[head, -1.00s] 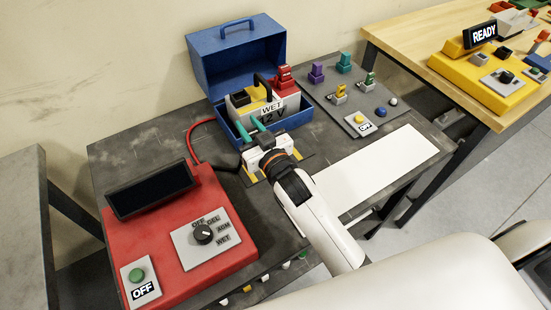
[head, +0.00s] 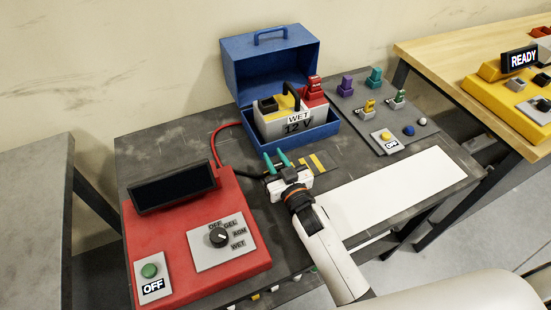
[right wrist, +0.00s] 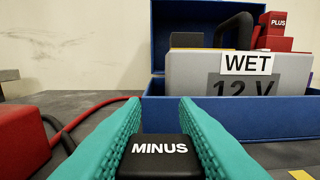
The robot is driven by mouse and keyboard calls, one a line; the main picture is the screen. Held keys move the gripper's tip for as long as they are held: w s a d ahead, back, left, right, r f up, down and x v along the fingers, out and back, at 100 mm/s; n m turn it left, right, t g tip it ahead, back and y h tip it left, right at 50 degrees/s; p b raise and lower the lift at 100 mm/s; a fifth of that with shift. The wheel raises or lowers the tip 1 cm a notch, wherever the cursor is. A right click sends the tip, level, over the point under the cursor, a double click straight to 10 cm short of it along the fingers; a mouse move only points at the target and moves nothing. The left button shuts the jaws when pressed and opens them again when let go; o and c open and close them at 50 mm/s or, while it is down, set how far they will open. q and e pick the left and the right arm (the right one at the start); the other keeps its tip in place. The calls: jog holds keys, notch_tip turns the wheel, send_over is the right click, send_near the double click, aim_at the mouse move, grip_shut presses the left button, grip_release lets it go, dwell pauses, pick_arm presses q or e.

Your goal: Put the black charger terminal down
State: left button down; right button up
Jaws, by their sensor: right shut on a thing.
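The black charger terminal (right wrist: 161,158), marked MINUS, is between the teal fingers of my right gripper (head: 278,159) in the right wrist view. That gripper is shut on it, in front of the blue battery box (head: 334,131) and apart from it. In the head view the terminal is small and mostly hidden by the gripper. The gap between it and the table cannot be judged. The battery (head: 268,127), labelled WET and 12 V, sits in the open box. A red PLUS terminal (head: 314,84) is at its right side. My left gripper is not in view.
The red charger (head: 185,250) stands at the table's left, its button label reading OFF. A yellow-black striped patch (head: 318,163) lies right of the gripper. A grey panel (head: 410,125) with coloured keys is at the back right. A white strip (head: 400,190) covers the table's front right.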

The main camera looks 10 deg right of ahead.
jog(key=o, duration=1)
jog(key=shift+r, duration=0.25)
jog(key=s, duration=0.3)
jog(key=s+d, duration=0.1)
jog(key=s, duration=0.3)
jog(key=s+d, duration=0.1)
jog(key=s, duration=0.2)
jog(key=shift+s+f+b, duration=0.2)
jog(key=shift+f+b, duration=0.05)
jog(key=shift+b, duration=0.1)
jog(key=shift+s+d+r, duration=0.15)
jog(key=shift+s, duration=0.55)
